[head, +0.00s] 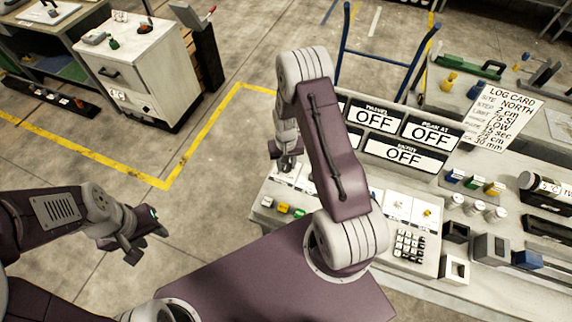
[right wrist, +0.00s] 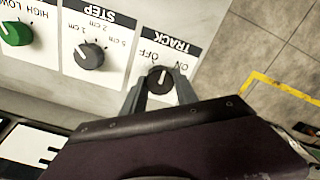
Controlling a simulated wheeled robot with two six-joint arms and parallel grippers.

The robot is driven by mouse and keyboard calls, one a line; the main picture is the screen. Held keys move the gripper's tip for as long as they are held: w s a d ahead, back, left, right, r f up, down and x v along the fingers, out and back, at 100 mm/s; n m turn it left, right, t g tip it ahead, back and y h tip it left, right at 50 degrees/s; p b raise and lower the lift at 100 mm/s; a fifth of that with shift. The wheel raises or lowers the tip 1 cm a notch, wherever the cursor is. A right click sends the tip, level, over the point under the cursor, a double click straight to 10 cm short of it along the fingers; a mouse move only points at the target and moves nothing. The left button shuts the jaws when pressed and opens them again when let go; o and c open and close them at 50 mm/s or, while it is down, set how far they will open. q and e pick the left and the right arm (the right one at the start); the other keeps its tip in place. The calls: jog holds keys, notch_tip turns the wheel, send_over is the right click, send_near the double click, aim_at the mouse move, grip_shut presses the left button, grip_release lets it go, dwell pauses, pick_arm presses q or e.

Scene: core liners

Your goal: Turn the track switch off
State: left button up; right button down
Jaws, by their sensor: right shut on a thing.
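The track switch (right wrist: 160,80) is a round dark knob with a white pointer line on a white plate marked TRACK, OFF and ON, upside down in the right wrist view. The pointer lies close to the OFF side, but I cannot tell its exact setting. My right gripper (right wrist: 160,94) has its fingers on either side of the knob and is shut on it. In the head view my right gripper (head: 287,163) is at the far left of the console (head: 258,212), partly hidden by my arm. My left gripper (head: 146,246) is open and empty above the floor.
Beside the track switch are a grey STEP knob (right wrist: 90,55) and a green knob (right wrist: 16,33). Display signs reading OFF (head: 402,154) stand behind the console.

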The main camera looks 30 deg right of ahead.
jog(key=n, duration=0.4)
jog(key=shift+n+b, duration=0.3)
jog(key=shift+b, duration=0.05)
jog(key=shift+w+r+n, duration=0.1)
jog(key=shift+n, duration=1.8)
jog(key=c, duration=0.9)
grip_release()
jog(key=shift+c, duration=0.2)
notch_tip(320, 180, up, 9)
jog(key=shift+r+b, duration=0.1)
jog(key=shift+b, duration=0.75)
